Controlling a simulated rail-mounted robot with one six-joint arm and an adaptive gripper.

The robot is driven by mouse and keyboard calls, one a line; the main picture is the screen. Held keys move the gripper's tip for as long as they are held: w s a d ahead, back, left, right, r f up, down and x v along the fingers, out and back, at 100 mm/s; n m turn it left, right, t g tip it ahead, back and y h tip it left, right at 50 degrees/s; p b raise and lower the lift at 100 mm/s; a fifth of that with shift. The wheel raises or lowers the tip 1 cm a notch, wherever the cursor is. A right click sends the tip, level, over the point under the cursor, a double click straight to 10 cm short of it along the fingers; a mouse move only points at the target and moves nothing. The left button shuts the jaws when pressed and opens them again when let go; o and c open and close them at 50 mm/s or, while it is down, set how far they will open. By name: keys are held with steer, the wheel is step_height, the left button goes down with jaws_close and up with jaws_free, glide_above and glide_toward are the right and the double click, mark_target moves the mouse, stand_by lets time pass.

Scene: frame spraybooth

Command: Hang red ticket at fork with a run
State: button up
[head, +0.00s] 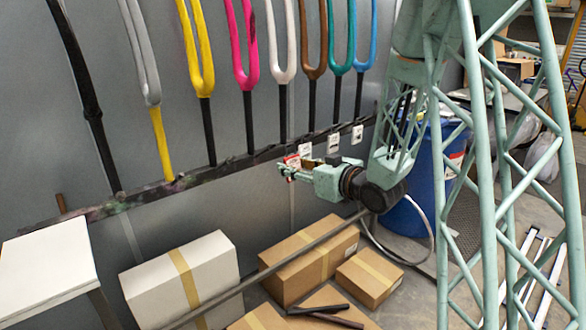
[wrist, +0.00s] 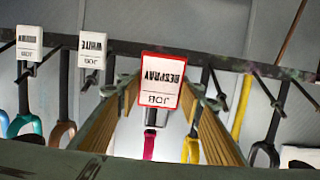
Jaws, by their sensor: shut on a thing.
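The red ticket (wrist: 162,82), a white card with a red border reading JOB RESPRAY, is upside down in the wrist picture. It sits between the fingertips of my gripper (wrist: 161,97), which is shut on it. In the wrist view the pink fork (wrist: 149,146) shows behind and below the ticket. The yellow fork (head: 204,85) is further left.
White tickets (head: 333,142) hang along the rail (head: 230,168) right of my gripper. A grey-and-yellow fork (head: 150,75) and a black fork (head: 80,90) are at left. Boxes (head: 310,262) and a white table (head: 45,268) stand below. A blue drum (head: 405,215) is behind my arm.

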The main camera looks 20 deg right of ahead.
steer(key=shift+w+a, duration=0.15)
steer(key=shift+w, duration=0.15)
steer(key=f+x, duration=0.1)
steer(key=x, duration=0.9)
steer(key=shift+p, duration=0.35)
stand_by(2.1)
steer(key=shift+f, duration=0.2)
stand_by(0.6)
steer(key=o, duration=0.9)
steer(key=shift+v, duration=6)
